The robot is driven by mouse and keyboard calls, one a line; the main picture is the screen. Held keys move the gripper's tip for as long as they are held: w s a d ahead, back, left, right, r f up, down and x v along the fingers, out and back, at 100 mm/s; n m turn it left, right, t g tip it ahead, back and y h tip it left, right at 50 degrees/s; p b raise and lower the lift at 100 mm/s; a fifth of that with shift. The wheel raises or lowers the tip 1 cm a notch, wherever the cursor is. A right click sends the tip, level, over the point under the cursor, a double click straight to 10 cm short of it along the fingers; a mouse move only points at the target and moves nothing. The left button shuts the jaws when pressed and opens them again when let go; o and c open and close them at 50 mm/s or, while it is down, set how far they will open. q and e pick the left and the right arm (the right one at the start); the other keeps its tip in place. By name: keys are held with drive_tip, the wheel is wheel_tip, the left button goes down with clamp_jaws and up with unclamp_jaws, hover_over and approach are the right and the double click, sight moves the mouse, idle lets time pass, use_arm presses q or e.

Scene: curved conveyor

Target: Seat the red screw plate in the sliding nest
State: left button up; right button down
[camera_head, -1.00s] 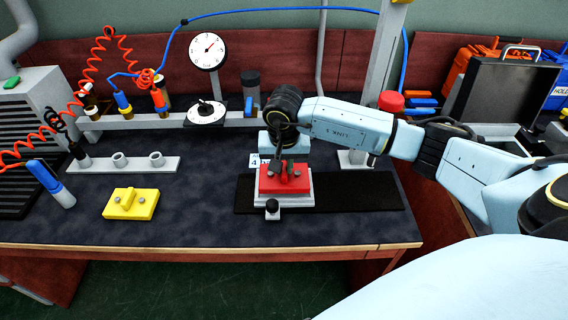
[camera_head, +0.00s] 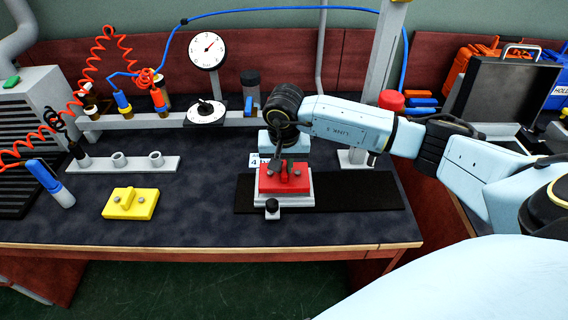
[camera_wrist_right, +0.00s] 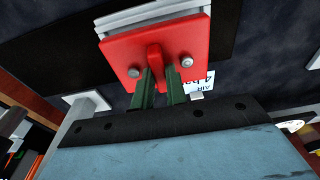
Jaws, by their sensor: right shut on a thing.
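The red screw plate (camera_head: 285,179), with a raised red grip and two screws, is at the grey sliding nest (camera_head: 297,201) on the black track (camera_head: 360,192). It lies over the nest, but I cannot tell whether it is fully seated. My right gripper (camera_head: 279,162) reaches down from behind and is shut on the plate's raised grip. In the right wrist view the fingers (camera_wrist_right: 160,88) pinch that grip on the red plate (camera_wrist_right: 190,44), and the nest's grey edge (camera_wrist_right: 140,12) shows beyond it. My left gripper is in neither view.
A yellow screw plate (camera_head: 130,204) lies on the bench to the left. A grey holder strip (camera_head: 100,165), a dial gauge (camera_head: 207,50) and a rail of tools (camera_head: 150,122) stand behind. The black track is clear to the nest's right.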

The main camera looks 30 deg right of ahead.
drive_tip(key=shift+f+b, duration=0.1)
drive_tip(key=shift+b, duration=0.25)
idle(0.7)
drive_tip(key=shift+a+f, duration=0.1)
drive_tip(key=shift+a, duration=0.05)
drive_tip(key=shift+f, duration=0.1)
drive_tip(key=shift+f+b, duration=0.3)
drive_tip(key=shift+b, duration=0.15)
drive_tip(key=shift+f, duration=0.15)
drive_tip(key=shift+r, duration=0.4)
drive_tip(key=shift+d, duration=0.2)
idle(0.4)
